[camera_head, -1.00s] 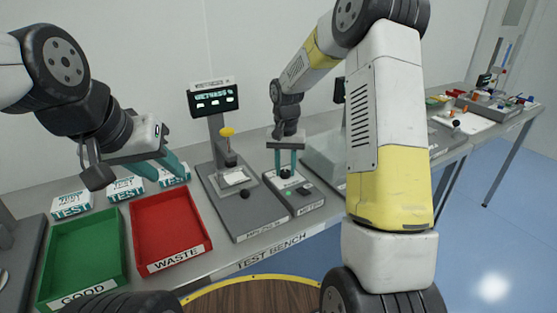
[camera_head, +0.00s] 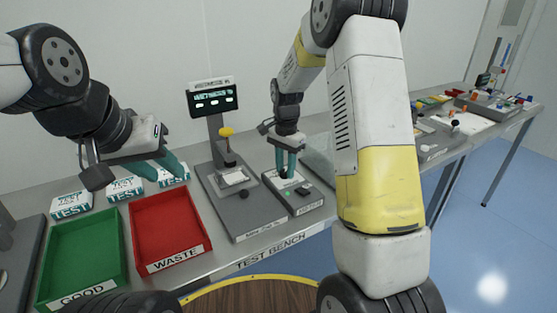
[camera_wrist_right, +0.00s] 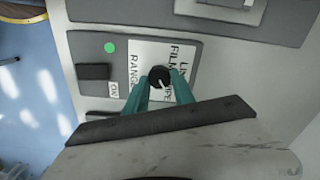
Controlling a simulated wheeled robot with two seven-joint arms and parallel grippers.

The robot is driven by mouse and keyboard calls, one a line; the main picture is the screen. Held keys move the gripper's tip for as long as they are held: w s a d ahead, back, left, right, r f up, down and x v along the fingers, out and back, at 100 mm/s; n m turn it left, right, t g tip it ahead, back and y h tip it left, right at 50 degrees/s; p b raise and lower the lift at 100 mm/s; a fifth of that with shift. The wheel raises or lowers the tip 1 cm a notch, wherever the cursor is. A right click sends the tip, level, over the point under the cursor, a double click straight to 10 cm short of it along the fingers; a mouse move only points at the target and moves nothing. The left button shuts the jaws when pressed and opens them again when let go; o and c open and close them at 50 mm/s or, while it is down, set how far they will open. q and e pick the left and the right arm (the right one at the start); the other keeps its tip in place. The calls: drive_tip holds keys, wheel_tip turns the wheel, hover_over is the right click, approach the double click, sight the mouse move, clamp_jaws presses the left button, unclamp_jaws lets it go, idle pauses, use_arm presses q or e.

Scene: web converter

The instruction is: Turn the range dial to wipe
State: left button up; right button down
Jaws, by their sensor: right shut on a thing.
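The range dial (camera_wrist_right: 159,76) is a small black round knob with a white pointer line, set on a white label plate (camera_wrist_right: 147,55) with the words RANGE, FILM and others partly hidden. The dial sits on a grey tester box (camera_head: 305,198) on the bench. My right gripper (camera_head: 286,172) reaches down from above, and its teal fingers are shut on the dial, one on each side; they also show in the right wrist view (camera_wrist_right: 159,84). My left gripper (camera_head: 168,166) hangs above the white TEST boxes at the left. Its fingers are seen from the side, so its opening is unclear.
Beside the tester box stands a grey stand with a display (camera_head: 213,101) and a yellow-topped part (camera_head: 226,132). A green GOOD tray (camera_head: 84,250) and a red WASTE tray (camera_head: 170,228) lie to the left. A green light (camera_wrist_right: 109,47) and a black switch (camera_wrist_right: 94,72) are near the dial.

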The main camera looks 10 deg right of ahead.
sight(285, 171)
idle(0.4)
drive_tip(key=c, duration=1.1)
unclamp_jaws()
drive_tip(key=shift+o, duration=0.2)
drive_tip(key=shift+r, duration=0.1)
wheel_tip(285, 171, up, 8)
drive_tip(key=shift+f, duration=0.25)
drive_tip(key=shift+r, duration=0.1)
